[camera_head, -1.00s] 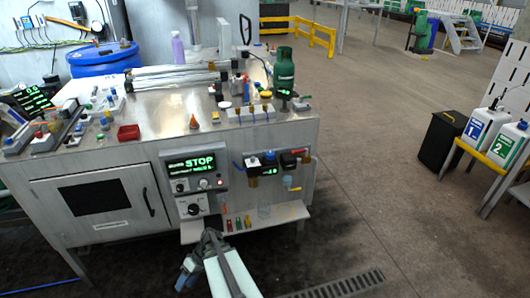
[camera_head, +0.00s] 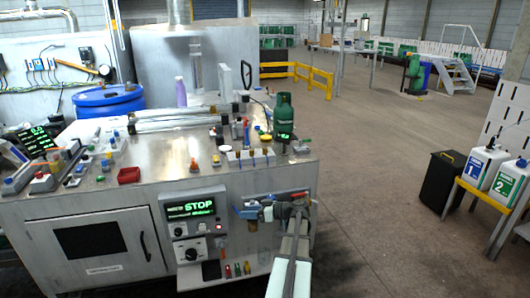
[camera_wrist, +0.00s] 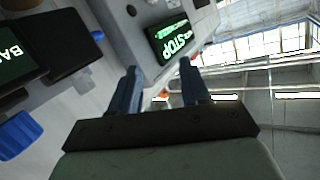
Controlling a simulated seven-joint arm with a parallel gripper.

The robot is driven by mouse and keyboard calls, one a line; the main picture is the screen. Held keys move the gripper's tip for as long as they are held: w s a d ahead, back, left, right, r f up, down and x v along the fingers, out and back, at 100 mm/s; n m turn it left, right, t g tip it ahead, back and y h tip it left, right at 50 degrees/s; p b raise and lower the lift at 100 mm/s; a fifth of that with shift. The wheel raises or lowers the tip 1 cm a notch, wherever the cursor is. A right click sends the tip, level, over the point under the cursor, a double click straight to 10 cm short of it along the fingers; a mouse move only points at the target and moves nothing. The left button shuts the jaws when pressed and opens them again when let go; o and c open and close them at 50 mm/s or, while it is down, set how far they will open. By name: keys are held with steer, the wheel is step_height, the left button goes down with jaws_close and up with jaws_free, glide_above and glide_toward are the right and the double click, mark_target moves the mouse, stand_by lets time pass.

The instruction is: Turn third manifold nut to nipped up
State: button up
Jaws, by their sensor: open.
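A pale rail (camera_head: 236,157) with several small fittings and blue parts on the bench top, beside the green gas cylinder (camera_head: 284,117), looks like the manifold. Its nuts are too small to tell apart. My gripper (camera_head: 298,203) is in front of the right part of the bench's front face, lower than the rail and apart from it. In the wrist view my gripper (camera_wrist: 158,78) has its two dark blue fingers spread, with nothing held between them. The manifold cannot be made out in the wrist view.
The STOP display panel (camera_head: 194,212) is on the bench front, left of my gripper. Small valve fittings (camera_head: 252,211) on that face are partly covered by my gripper. The bench top (camera_head: 165,163) holds many small items. Open floor (camera_head: 385,190) lies to the right.

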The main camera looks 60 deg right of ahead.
steer(key=s+d+r, duration=0.1)
steer(key=d+r, duration=0.1)
steer(key=d, duration=0.2)
steer(key=s+d+r+t+h, duration=0.1)
steer(key=d+r, duration=0.2)
steer(key=d, duration=0.2)
steer(key=d+r+h, duration=0.1)
steer(key=d+r, duration=0.1)
steer(key=d, duration=0.2)
steer(key=shift+s+d+r+t, duration=0.15)
steer(key=shift+s+d+t, duration=0.25)
steer(key=t+h, duration=0.1)
steer(key=h, duration=0.1)
glide_toward(265, 149)
steer(key=w, duration=1)
steer(key=shift+w+d+f, duration=0.1)
steer(key=shift+d+f, duration=0.05)
steer(key=shift+f, duration=0.25)
steer(key=shift+c, duration=0.2)
jaws_close()
steer(key=shift+h, duration=0.3)
